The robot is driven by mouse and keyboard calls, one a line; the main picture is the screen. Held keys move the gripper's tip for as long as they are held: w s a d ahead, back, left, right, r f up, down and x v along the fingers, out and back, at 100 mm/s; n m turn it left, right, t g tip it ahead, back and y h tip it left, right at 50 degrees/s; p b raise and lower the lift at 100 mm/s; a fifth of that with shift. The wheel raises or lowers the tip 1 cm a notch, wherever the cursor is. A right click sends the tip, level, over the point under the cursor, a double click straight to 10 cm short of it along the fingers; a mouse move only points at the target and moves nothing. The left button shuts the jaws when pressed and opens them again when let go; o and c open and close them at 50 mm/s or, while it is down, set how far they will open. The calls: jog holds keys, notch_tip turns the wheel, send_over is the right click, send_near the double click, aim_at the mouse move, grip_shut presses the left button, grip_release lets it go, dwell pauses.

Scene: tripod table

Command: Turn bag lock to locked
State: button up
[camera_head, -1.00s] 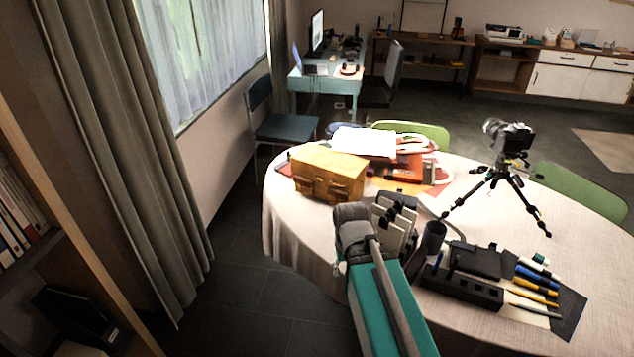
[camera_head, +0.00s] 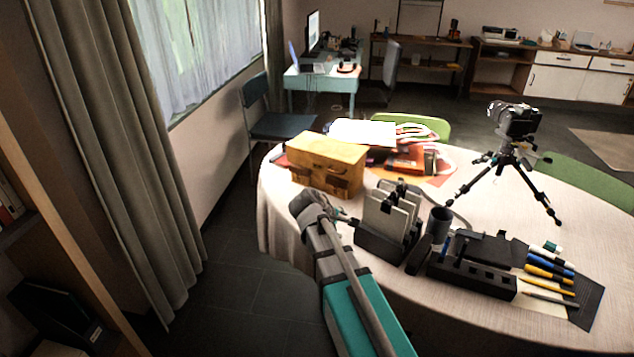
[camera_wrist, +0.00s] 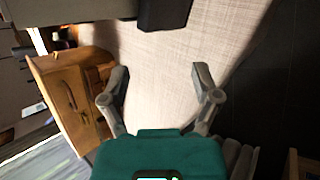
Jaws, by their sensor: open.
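A tan leather bag (camera_head: 327,160) stands upright on the round table, with darker straps or pockets low on its front. The bag also shows tilted at the left in the wrist view (camera_wrist: 62,92), with a dark handle on its top. I cannot make out the lock or how it is turned. My gripper (camera_wrist: 161,82) is open and empty, its two fingers apart above the tablecloth. In the wrist view the bag lies left of the fingers, not touching them. In the head view my gripper is partly hidden beside my wrist, in front of the bag.
The round table (camera_head: 460,210) has a pale cloth. A dark holder with upright cards (camera_head: 385,220) stands close right of my wrist. Farther right are a black cup (camera_head: 440,222), a pen organizer (camera_head: 470,278) and a tripod with camera (camera_head: 505,165). Papers and books (camera_head: 365,133) lie behind the bag.

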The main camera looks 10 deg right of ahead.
jog(key=w+a+f+n+t+h+b, duration=0.1)
jog(key=w+a+n+t+h+b, duration=0.25)
jog(key=w+n+b, duration=0.55)
jog(key=n+t+b, duration=0.3)
jog(key=n+t, duration=0.3)
jog(key=n, duration=0.2)
send_near(316, 168)
jog(key=v, duration=0.5)
jog(key=shift+f+h+p, duration=0.1)
jog(key=shift+h+p, duration=0.15)
jog(key=shift+p, duration=0.05)
jog(key=shift+w, duration=0.1)
jog(key=x, duration=1.3)
jog(key=shift+w+d, duration=0.15)
jog(key=shift+w, duration=0.15)
